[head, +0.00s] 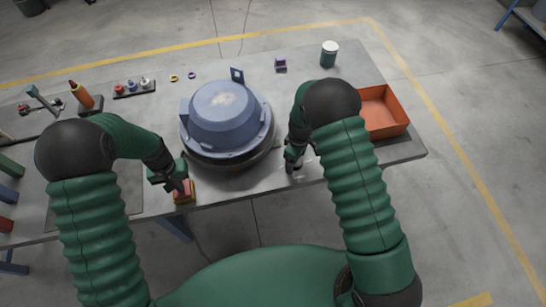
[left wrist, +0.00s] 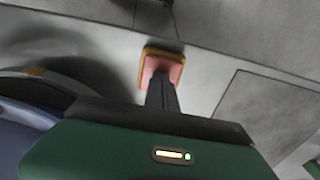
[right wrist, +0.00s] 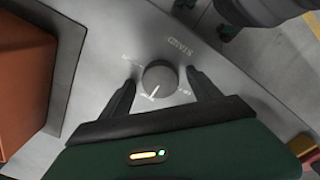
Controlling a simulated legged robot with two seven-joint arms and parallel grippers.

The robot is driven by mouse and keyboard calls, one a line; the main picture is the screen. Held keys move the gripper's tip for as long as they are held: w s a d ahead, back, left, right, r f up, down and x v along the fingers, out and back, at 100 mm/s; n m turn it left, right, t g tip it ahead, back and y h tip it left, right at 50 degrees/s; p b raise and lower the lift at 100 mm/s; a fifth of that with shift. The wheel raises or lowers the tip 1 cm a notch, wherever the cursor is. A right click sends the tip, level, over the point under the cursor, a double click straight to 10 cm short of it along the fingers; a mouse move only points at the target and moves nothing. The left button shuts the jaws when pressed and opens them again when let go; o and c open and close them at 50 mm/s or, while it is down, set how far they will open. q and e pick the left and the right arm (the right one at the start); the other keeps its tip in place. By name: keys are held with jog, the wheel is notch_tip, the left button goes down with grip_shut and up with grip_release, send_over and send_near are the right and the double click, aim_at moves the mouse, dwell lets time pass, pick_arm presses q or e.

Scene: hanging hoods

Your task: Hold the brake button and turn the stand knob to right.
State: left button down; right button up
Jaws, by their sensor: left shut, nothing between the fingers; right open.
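The brake button is a pinkish-red square on a yellow base at the table's front edge (head: 185,197); it also shows in the left wrist view (left wrist: 153,62). My left gripper (head: 178,186) is shut and empty, its fingertips over the button and seemingly against it; I cannot tell how far it is pressed. The stand knob (right wrist: 160,75) is a round dark grey dial with a white pointer mark towards the bottom of the right wrist view, near the printed word STAND. My right gripper (head: 291,166) is open, one finger on each side of the knob. The knob is hidden in the head view.
A large blue-grey domed hood (head: 225,115) stands on the table between my arms. An orange tray (head: 396,127) lies to the right, close to my right arm. A jar (head: 329,55) and small items stand along the back and left.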

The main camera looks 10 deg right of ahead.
jog(key=shift+c, duration=0.2)
jog(key=c, duration=1.3)
jog(key=shift+m, duration=0.4)
jog(key=m, duration=0.3)
jog(key=shift+m, duration=0.3)
jog(key=m, duration=0.4)
jog(key=shift+m, duration=0.3)
jog(key=m, duration=0.8)
jog(key=shift+m, duration=0.3)
